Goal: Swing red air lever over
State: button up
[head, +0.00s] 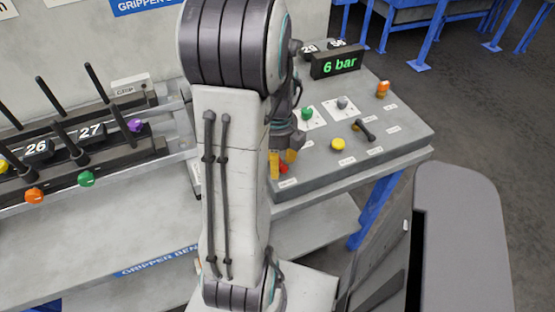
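A small red part (283,169), which looks like the red air lever's end, shows at the near left of the grey control panel (310,187). My gripper (283,162) points down over it, with its two yellow-orange fingertips apart and close to the red part. I cannot tell whether the fingertips touch it. My own arm stands in front and hides the panel's left edge and much of the gripper. The rest of the lever is hidden.
The panel also holds a green button (307,113), a yellow knob (338,144), a black-handled lever (366,131), an orange lamp (382,89) and a "6 bar" display (336,63). A rack with upright black levers (62,140) stands left.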

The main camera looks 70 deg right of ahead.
jog(key=shift+o, duration=0.2)
jog(key=shift+d+r, duration=0.1)
jog(key=shift+r, duration=0.05)
jog(key=shift+r, duration=0.25)
notch_tip(320, 180, up, 11)
jog(key=shift+r, duration=0.15)
dwell(1.0)
